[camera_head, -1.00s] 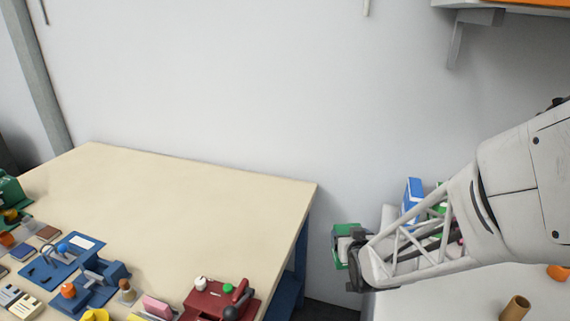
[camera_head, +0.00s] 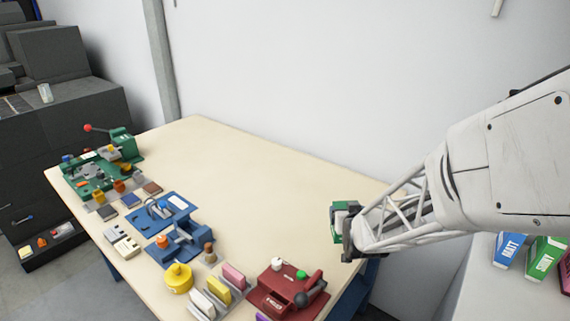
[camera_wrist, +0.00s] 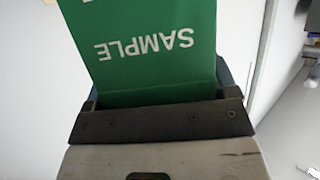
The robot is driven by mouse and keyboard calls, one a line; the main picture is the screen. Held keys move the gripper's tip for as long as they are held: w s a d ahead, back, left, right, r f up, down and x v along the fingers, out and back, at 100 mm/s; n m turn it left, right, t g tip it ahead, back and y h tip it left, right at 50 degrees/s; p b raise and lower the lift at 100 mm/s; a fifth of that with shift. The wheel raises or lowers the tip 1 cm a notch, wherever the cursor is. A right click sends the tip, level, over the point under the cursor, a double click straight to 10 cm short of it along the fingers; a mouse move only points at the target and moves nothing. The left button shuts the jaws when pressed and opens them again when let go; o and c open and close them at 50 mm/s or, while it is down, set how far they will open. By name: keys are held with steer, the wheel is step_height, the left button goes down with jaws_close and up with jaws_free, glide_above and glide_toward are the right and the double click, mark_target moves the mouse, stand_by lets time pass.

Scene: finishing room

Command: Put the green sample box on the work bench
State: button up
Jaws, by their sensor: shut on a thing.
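The green sample box (camera_head: 338,222) is held at the end of my arm in the head view, over or near the right edge of the work bench. My gripper (camera_head: 349,236) is shut on it. In the wrist view the green sample box (camera_wrist: 148,45) fills the top middle, with white "SAMPLE" lettering upside down; my gripper (camera_wrist: 160,115) covers its lower end. The work bench (camera_head: 235,170) has a pale top with a wide bare area at the back and middle. I cannot tell how high the box is above it.
Along the bench's front stand a red device (camera_head: 285,290), a blue fixture (camera_head: 180,245), a yellow pot (camera_head: 177,278), coloured blocks and a green machine (camera_head: 122,145). Blue (camera_head: 509,249) and green (camera_head: 545,257) boxes stand on a light surface at right. Dark cabinets (camera_head: 60,120) are at left.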

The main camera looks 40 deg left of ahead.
steer(key=s+a+n+y, duration=0.1)
steer(key=s+a, duration=0.1)
steer(key=a, duration=0.7)
steer(key=shift+s+a+g, duration=0.2)
steer(key=shift+s+g, duration=0.2)
steer(key=w+a+f, duration=0.1)
steer(key=w+a, duration=1)
steer(key=shift+w+f, duration=0.25)
steer(key=shift+a, duration=0.1)
steer(key=shift+f, duration=1.7)
steer(key=shift+f, duration=0.15)
